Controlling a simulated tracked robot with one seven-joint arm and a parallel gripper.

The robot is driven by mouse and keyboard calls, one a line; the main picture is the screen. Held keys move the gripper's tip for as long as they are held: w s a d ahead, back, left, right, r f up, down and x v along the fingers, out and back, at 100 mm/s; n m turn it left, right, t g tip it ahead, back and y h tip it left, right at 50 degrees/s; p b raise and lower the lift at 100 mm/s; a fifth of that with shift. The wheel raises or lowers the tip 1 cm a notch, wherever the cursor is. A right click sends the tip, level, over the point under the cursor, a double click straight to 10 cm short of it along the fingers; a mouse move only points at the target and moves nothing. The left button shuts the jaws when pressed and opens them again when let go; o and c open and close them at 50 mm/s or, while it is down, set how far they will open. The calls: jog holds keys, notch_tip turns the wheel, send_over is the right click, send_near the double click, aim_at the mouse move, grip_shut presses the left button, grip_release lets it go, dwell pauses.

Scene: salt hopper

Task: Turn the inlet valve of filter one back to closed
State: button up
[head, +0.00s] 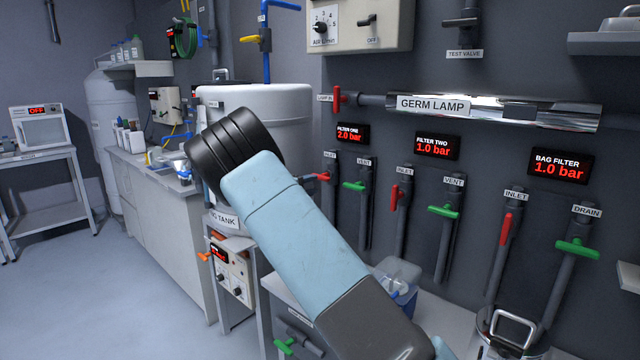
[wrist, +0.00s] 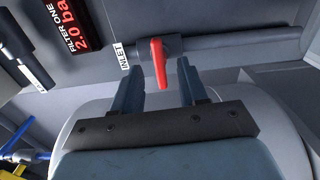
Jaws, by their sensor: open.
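The red inlet handle of filter one (head: 321,177) sits on its pipe under the "FILTER ONE" display (head: 350,133), which reads 2.0 bar. The handle lies across its pipe, partly hidden by my arm in the head view. In the wrist view, the red handle (wrist: 159,58) points towards my gripper (wrist: 161,76), beside the "INLET" label (wrist: 122,56). My gripper is open, with one finger on each side of the handle and a visible gap on both sides.
The green vent handle (head: 354,186) is just right of the inlet. Filter two's red inlet handle (head: 394,197) lies along its pipe. A large white tank (head: 265,105) stands left of the valves. A clear-lidded bin (head: 398,272) is below them.

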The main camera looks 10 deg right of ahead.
jog(key=v, duration=0.6)
jog(key=shift+s, duration=0.1)
jog(key=s+d+r+m+g+y, duration=0.35)
jog(key=s+d, duration=0.45)
jog(key=s, duration=0.3)
jog(key=s+d+r+m+g+y, duration=0.2)
jog(key=s+d+m+g+y, duration=0.15)
jog(key=s+d, duration=0.6)
jog(key=s+a+r+y, duration=0.1)
jog(key=s+a+y, duration=0.1)
jog(key=s, duration=0.9)
jog(key=s+a+r+t+y, duration=0.1)
jog(key=s+a+r+y, duration=0.1)
jog(key=s, duration=0.9)
jog(key=s+a+r+t+y, duration=0.1)
jog(key=s+a+y, duration=0.2)
jog(key=s, duration=0.8)
jog(key=shift+a+r+m+y, duration=0.3)
jog(key=shift+a+r, duration=0.1)
jog(key=shift+a, duration=0.15)
